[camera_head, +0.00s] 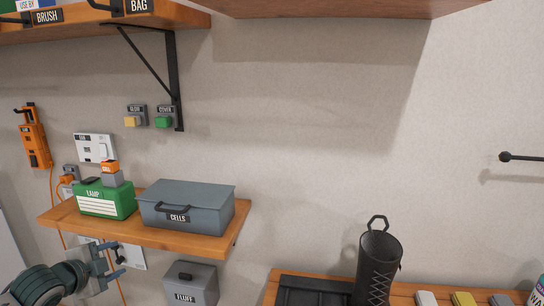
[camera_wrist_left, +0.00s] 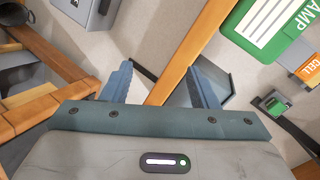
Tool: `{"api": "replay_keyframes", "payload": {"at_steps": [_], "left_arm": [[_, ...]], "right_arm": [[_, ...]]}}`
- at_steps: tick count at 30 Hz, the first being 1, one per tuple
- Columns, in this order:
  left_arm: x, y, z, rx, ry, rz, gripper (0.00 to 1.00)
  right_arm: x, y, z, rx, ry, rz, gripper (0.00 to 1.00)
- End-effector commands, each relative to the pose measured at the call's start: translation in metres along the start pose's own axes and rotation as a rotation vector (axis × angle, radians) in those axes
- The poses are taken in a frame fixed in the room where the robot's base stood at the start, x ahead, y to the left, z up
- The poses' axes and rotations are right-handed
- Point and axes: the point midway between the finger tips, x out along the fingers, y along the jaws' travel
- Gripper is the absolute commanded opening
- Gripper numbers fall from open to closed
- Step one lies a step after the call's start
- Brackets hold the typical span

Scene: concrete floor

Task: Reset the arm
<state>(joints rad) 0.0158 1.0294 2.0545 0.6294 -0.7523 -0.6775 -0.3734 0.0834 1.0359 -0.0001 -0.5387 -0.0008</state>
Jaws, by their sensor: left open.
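My left arm comes in at the lower left of the head view, and its gripper (camera_head: 117,262) is open below the front edge of the small wooden shelf (camera_head: 150,232). In the left wrist view my gripper (camera_wrist_left: 163,78) shows its two blue-grey fingers spread apart. Nothing is held between them; the shelf's edge runs behind the gap. My right gripper is in neither view.
On the small shelf stand a green LAMP box (camera_head: 105,200) and a closed grey CELLS case (camera_head: 187,207). A grey FLUFF box (camera_head: 190,284) is below. A black laced cylinder (camera_head: 377,262) stands on the lower right bench. Wall buttons (camera_head: 163,118) are above.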

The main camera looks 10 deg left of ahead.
Motion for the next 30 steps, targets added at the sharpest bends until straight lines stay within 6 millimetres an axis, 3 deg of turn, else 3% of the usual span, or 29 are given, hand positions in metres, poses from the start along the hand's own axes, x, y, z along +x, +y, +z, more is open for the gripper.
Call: {"api": "replay_keyframes", "payload": {"at_steps": [1, 3, 8, 12, 18, 30], "left_arm": [[0.001, 0.046, -0.004, -0.073, -0.02, 0.058, 0.54], [-0.003, 0.097, -0.008, -0.164, -0.064, 0.121, 0.54], [-0.029, 0.2, -0.019, -0.38, -0.193, 0.242, 0.54], [-0.067, 0.273, -0.03, -0.575, -0.336, 0.319, 0.54], [-0.115, 0.332, -0.042, -0.78, -0.515, 0.372, 0.54], [-0.187, 0.388, -0.057, -1.042, -0.783, 0.405, 0.54]], "right_arm": [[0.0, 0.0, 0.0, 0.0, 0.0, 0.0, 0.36], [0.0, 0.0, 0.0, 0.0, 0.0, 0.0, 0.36], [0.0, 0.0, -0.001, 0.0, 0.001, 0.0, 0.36], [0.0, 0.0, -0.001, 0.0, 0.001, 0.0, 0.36], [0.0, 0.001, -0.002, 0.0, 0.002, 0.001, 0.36], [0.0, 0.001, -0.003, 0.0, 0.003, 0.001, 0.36]]}}
